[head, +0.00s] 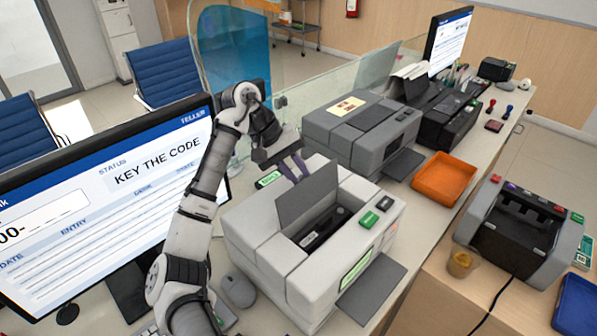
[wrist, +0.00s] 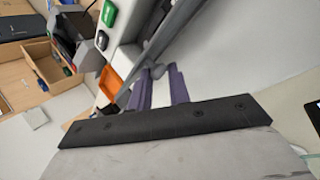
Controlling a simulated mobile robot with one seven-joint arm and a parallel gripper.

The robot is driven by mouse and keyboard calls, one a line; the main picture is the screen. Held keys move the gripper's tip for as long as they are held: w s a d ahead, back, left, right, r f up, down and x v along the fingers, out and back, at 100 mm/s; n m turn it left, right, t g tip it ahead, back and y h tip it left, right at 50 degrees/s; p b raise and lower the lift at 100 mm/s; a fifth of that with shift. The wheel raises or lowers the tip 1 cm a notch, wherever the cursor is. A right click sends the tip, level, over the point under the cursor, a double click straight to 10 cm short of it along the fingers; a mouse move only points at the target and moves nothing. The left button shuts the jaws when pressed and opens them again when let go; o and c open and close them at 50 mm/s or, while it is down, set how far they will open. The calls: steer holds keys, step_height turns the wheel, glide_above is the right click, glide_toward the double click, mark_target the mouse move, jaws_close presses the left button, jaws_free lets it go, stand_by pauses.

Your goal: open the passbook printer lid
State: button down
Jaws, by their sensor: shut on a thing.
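The passbook printer (head: 260,248) is the light grey machine on the counter in front of me. Its grey lid (head: 307,195) stands steeply raised, and the dark inside of the printer shows below it. My gripper (head: 296,170), with purple fingers, is at the upper back edge of the lid and shut on it. In the wrist view the fingers (wrist: 160,84) meet the lid (wrist: 178,38) near its edge. The exact contact is small and partly hidden there.
A second, darker grey printer (head: 362,130) with a yellow note stands just behind. An orange tray (head: 444,179) is to the right. A monitor (head: 110,200) stands at left near my arm, a mouse (head: 239,289) beside the printer. A glass screen (head: 320,98) runs behind.

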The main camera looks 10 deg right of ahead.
steer(key=c, duration=1.6)
jaws_free()
steer(key=shift+a+f, duration=0.4)
steer(key=shift+f, duration=0.15)
steer(key=o, duration=0.3)
steer(key=shift+a, duration=0.2)
steer(key=shift+d+r, duration=0.15)
steer(key=shift+r, duration=0.1)
steer(key=shift+w+r, duration=0.1)
steer(key=shift+r, duration=0.15)
steer(key=b+v, duration=0.1)
steer(key=v, duration=1.2)
steer(key=shift+b, duration=0.3)
